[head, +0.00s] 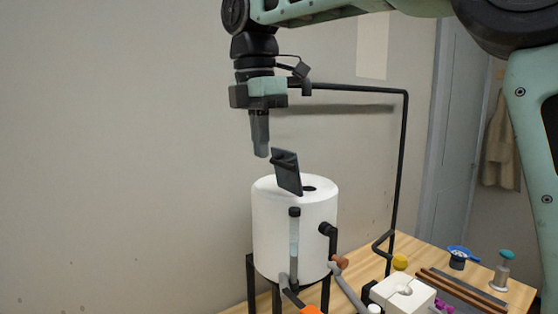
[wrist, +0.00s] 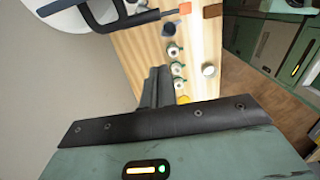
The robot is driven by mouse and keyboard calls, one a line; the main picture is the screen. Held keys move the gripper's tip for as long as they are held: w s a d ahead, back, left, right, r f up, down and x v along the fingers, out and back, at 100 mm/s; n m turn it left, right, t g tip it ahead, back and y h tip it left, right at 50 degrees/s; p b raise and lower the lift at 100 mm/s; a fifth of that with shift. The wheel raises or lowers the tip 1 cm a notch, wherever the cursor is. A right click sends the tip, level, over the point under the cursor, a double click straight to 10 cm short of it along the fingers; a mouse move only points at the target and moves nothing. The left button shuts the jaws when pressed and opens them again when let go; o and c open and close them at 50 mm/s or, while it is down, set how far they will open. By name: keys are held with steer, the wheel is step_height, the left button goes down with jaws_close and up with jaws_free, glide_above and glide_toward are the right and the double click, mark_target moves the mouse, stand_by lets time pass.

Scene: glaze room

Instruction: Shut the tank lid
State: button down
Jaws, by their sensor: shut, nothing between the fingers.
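The white cylindrical tank (head: 270,225) stands on a dark-legged stand at the middle of the head view. Its dark lid (head: 288,178) is raised and stands tilted on the tank top, beside a dark round opening (head: 309,188). My gripper (head: 262,153) points down above the tank's left part, a little left of and above the lid, and seems apart from it. Its fingers are shut and empty; they also show in the wrist view (wrist: 154,88). The white tank top shows at the upper left of the wrist view (wrist: 65,22).
A black pipe (head: 404,150) rises right of the tank and runs behind my gripper. The wall (head: 120,150) is behind; space left of the tank is clear.

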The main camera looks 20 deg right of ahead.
mark_target(277, 162)
steer(key=d+f, duration=0.1)
steer(key=d+f+p, duration=0.2)
steer(key=f, duration=0.1)
steer(key=shift+w+d+f, duration=0.1)
steer(key=shift+w+d, duration=0.05)
steer(key=shift+w, duration=0.1)
steer(key=shift+w+d, duration=0.1)
steer(key=shift+d, duration=0.25)
